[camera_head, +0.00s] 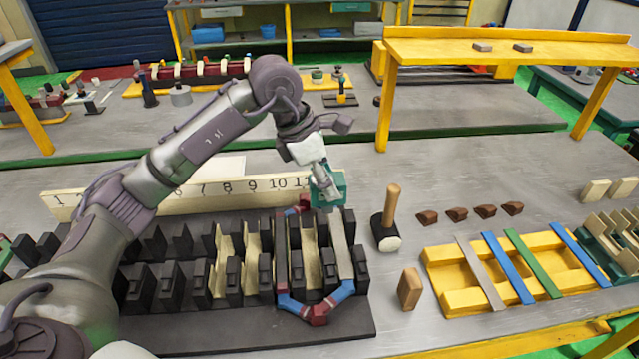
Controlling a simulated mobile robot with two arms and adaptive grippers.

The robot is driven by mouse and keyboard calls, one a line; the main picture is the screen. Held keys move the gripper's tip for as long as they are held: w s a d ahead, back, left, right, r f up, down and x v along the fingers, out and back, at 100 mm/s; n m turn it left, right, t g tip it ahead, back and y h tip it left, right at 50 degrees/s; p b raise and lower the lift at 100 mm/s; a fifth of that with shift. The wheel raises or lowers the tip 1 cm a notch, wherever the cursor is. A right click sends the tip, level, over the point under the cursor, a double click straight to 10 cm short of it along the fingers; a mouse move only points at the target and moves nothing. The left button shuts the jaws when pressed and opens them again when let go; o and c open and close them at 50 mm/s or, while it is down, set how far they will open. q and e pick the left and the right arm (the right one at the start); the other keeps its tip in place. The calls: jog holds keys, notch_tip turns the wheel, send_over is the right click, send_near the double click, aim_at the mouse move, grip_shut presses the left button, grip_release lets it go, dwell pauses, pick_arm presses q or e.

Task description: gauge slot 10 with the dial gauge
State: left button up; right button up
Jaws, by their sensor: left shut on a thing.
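My left gripper (322,180) is shut on a teal-green block-like tool, apparently the dial gauge (334,191). It holds the tool at the right end of the cream number strip (160,203), near 11. The tool's dial face and tip cannot be made out. The black slotted stator (160,285) lies in front of the strip. The number 10 (278,184) stands to the left of the gripper. A coil with red and blue ends (316,312) lies in slots at the stator's right part, roughly below 10 and 11. Cream liners (222,262) show in some slots. My right gripper is out of view.
A mallet (387,225) stands right of the stator, with a brown wooden block (410,288) before it. Several brown wedges (457,214) lie behind a yellow rack (460,296) with coloured strips. A yellow shelf (500,50) rises behind. Bare table lies around the wedges.

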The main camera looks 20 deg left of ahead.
aim_at(336, 179)
pick_arm(q)
jog(key=shift+r+p, duration=1.1)
jog(key=shift+r, duration=1)
